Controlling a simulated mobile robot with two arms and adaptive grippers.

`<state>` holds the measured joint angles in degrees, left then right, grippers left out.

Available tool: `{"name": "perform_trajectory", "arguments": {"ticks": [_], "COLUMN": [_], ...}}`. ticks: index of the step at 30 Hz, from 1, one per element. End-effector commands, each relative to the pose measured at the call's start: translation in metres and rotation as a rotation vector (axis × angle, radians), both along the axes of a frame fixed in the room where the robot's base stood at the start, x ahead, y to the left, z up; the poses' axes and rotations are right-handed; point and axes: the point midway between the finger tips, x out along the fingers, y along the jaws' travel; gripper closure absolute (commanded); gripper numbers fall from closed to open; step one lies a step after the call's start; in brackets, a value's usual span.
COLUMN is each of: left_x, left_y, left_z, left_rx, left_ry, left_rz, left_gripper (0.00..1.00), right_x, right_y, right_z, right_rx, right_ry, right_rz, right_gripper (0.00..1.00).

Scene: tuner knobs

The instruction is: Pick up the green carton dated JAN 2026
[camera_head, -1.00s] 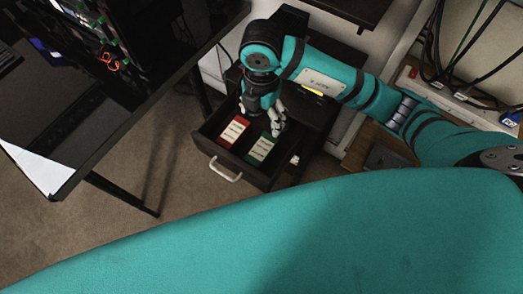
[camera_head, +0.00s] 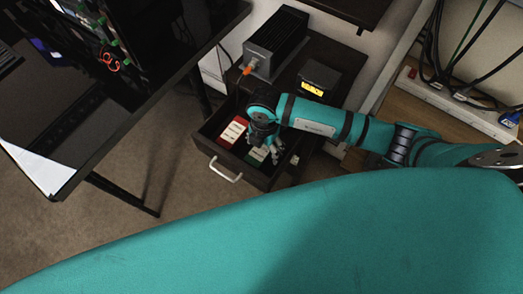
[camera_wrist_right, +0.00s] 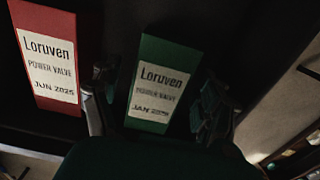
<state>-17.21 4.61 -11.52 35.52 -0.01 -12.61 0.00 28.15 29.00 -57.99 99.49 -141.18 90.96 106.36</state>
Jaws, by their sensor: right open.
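The green carton (camera_wrist_right: 165,83) stands in the open drawer, with a white label reading "Loruven POWER VALVE" and a dim date that looks like JAN 2026. In the head view the green carton (camera_head: 257,156) is partly covered by my right gripper (camera_head: 271,152). In the right wrist view my right gripper (camera_wrist_right: 158,112) is open, with one finger on each side of the green carton's near end. I cannot tell whether the fingers touch it. My left gripper is not in view.
A red carton (camera_wrist_right: 52,55) labelled JUN 2025 stands left of the green one; it also shows in the head view (camera_head: 233,132). The drawer front (camera_head: 208,152) has a pale handle (camera_head: 226,172). A finned black box (camera_head: 275,42) and a yellow-lit box (camera_head: 317,82) stand on the cabinet.

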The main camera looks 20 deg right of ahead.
Motion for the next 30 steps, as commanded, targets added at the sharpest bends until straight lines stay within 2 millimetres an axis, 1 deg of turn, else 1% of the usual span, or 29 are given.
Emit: {"name": "perform_trajectory", "arguments": {"ticks": [1,3,10,24,25,30], "left_x": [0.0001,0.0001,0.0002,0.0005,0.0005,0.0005], "left_y": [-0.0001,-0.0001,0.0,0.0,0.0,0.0], "left_z": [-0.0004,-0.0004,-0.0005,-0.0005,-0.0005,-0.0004], "left_rx": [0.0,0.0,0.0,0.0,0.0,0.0], "left_ry": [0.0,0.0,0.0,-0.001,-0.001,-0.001], "left_rz": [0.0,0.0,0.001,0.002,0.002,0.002], "left_gripper": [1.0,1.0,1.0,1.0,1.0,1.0], "right_x": [-0.0005,-0.0001,0.0001,0.0002,0.0003,0.0004], "right_y": [0.0,0.0003,0.0003,0.0004,0.0005,0.0006], "right_z": [-0.0058,-0.0094,-0.0104,-0.0099,-0.0099,-0.0096], "right_rx": [-0.001,0.0,0.001,0.001,0.001,0.001], "right_ry": [0.002,0.0,-0.001,-0.001,-0.001,-0.002], "right_rz": [0.0,0.002,0.002,0.001,0.001,0.001], "right_gripper": [0.23,0.23,0.23,0.85,0.88,0.88]}}
